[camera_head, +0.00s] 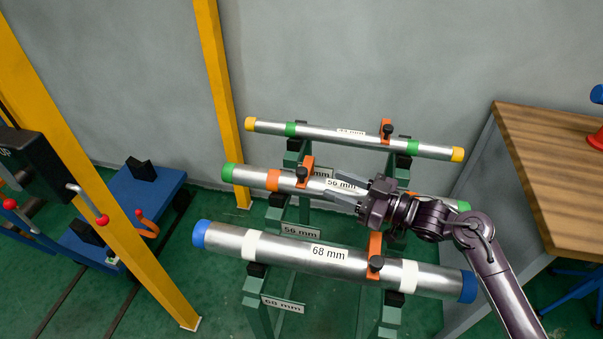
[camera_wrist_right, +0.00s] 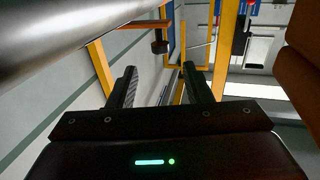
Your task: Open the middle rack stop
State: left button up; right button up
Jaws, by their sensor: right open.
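The middle rack holds the 56 mm pipe (camera_head: 250,176), a silver tube with green ends and an orange band. An orange stop (camera_head: 307,166) with a black knob stands upright across this pipe, left of its label. My right gripper (camera_head: 336,189) is open and empty, fingers pointing left, over the pipe to the right of the stop. It hides part of the pipe. In the right wrist view, my right gripper (camera_wrist_right: 159,86) has its fingers apart; an orange piece with a black knob (camera_wrist_right: 159,47) shows beyond them, apart from the fingertips. My left gripper is not in view.
The 44 mm pipe (camera_head: 330,134) lies behind and the 68 mm pipe (camera_head: 285,250) in front, each with an orange stop. A yellow post (camera_head: 222,100) stands left of the racks. A wooden bench (camera_head: 550,170) is at the right.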

aim_at(302, 170)
jog(key=p+x, duration=0.1)
jog(key=x, duration=0.9)
jog(key=shift+r, duration=0.1)
grip_shut()
